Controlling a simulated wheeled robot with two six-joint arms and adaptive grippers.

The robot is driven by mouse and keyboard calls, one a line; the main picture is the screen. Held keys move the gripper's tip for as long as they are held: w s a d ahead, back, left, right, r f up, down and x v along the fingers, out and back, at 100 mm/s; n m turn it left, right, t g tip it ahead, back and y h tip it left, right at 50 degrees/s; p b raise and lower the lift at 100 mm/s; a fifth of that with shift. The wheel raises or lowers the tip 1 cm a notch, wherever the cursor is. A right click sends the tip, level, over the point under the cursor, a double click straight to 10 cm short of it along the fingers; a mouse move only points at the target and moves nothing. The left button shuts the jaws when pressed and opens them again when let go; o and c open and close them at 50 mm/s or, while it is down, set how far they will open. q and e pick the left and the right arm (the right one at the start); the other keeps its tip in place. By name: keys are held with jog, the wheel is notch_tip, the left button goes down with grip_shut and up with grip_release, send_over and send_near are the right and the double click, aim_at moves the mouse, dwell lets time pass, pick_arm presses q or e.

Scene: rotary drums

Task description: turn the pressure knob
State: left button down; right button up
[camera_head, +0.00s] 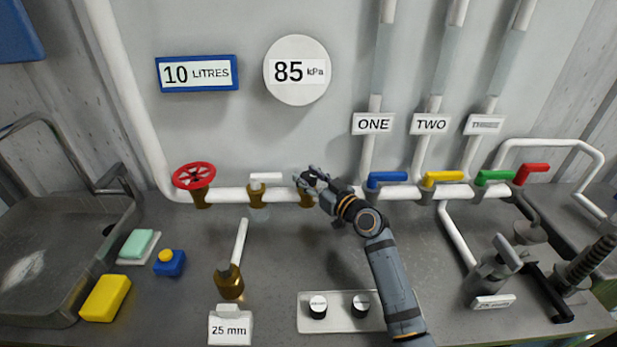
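Two black knobs with white tops, the left knob (318,307) and the right knob (361,305), sit on a pale plate (338,325) at the front of the bench. Their small labels are too blurred to read, so I cannot tell which is the pressure knob. A round white gauge (297,70) on the wall reads 85 kPa. My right gripper (308,179) is up at the white pipe, in front of a brass fitting (306,199) and well behind the knobs. Its fingers are too small to tell open from shut. My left gripper is not in view.
Along the pipe are a red handwheel (194,176), a white-handled valve (265,178) and blue (387,177), yellow (443,177), green (494,176) and red (532,172) levers. My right forearm passes close beside the right knob.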

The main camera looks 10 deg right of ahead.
jog(key=c, duration=0.3)
jog(key=shift+r+m+t+h+p, duration=0.2)
jog(key=shift+m+t+h+p, duration=0.2)
jog(key=shift+m+h+p, duration=0.5)
jog(key=shift+f+h+p, duration=0.15)
jog(key=shift+h+p, duration=0.3)
jog(key=shift+h, duration=0.05)
jog(key=o, duration=1.2)
jog(key=shift+c, duration=0.2)
jog(key=shift+s+d+f, duration=0.1)
jog(key=shift+s+f, duration=0.05)
jog(key=shift+s, duration=0.2)
jog(key=v, duration=1.1)
jog(key=shift+s, duration=0.2)
